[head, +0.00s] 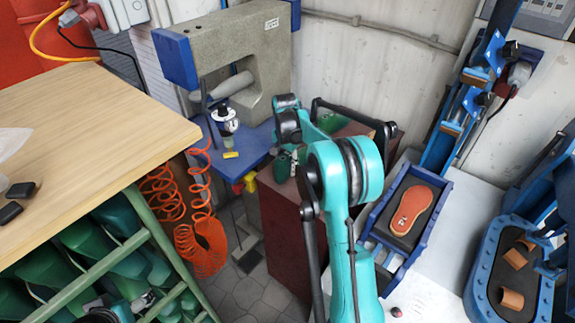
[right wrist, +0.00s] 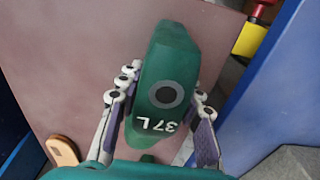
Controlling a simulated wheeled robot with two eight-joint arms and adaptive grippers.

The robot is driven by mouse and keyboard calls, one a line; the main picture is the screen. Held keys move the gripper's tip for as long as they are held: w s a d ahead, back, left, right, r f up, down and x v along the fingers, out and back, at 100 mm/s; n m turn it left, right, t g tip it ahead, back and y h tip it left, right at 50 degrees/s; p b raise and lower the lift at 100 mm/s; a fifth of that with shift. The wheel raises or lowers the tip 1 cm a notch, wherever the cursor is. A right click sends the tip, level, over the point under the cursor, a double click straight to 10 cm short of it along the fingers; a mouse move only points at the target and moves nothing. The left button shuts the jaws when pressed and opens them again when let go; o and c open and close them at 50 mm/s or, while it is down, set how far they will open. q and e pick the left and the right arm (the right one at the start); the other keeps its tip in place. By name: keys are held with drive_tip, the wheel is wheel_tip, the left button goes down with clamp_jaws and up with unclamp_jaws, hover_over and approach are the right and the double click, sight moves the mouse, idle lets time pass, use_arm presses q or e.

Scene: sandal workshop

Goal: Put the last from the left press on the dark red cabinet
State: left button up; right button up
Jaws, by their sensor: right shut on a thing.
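A dark green last (right wrist: 166,75) marked "37 L" is held between the fingers of my right gripper (right wrist: 165,85). In the right wrist view it appears over the plain face of the dark red cabinet (right wrist: 60,60); whether they touch cannot be told. In the head view my right arm hides much of the cabinet (head: 282,235), and the dark green last (head: 283,166) shows only partly near its upper left edge. The left press (head: 447,150) stands at right, with a red-orange sole (head: 411,209) in its tray. My left gripper is not clearly seen.
A blue stand (head: 245,150) with a grey machine (head: 245,60) is left of the cabinet. A wooden table (head: 90,115) is at left, with coiled orange hose (head: 205,240) beside it. A second blue tray (head: 485,275) holding brown pieces is at far right.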

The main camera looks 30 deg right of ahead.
drive_tip(key=shift+f, duration=0.15)
drive_tip(key=o, duration=1.2)
drive_tip(key=shift+o, duration=0.2)
drive_tip(key=r, duration=1.2)
drive_tip(key=shift+s+a, duration=0.15)
drive_tip(key=shift+a, duration=0.2)
drive_tip(key=s+a+r+n+t, duration=0.2)
drive_tip(key=s+a+r+n, duration=0.2)
drive_tip(key=s+a, duration=0.3)
drive_tip(key=s+a+f+n+t, duration=0.1)
drive_tip(key=s+a+f+n, duration=0.1)
drive_tip(key=s, duration=0.4)
drive_tip(key=s+a+f+n+t, duration=0.2)
drive_tip(key=s+a+f+n, duration=0.1)
drive_tip(key=s, duration=0.4)
drive_tip(key=s+a+f+n+t, duration=0.2)
drive_tip(key=s+a+n, duration=0.2)
drive_tip(key=s, duration=0.3)
drive_tip(key=shift+a+f+n, duration=0.3)
drive_tip(key=shift+a, duration=0.45)
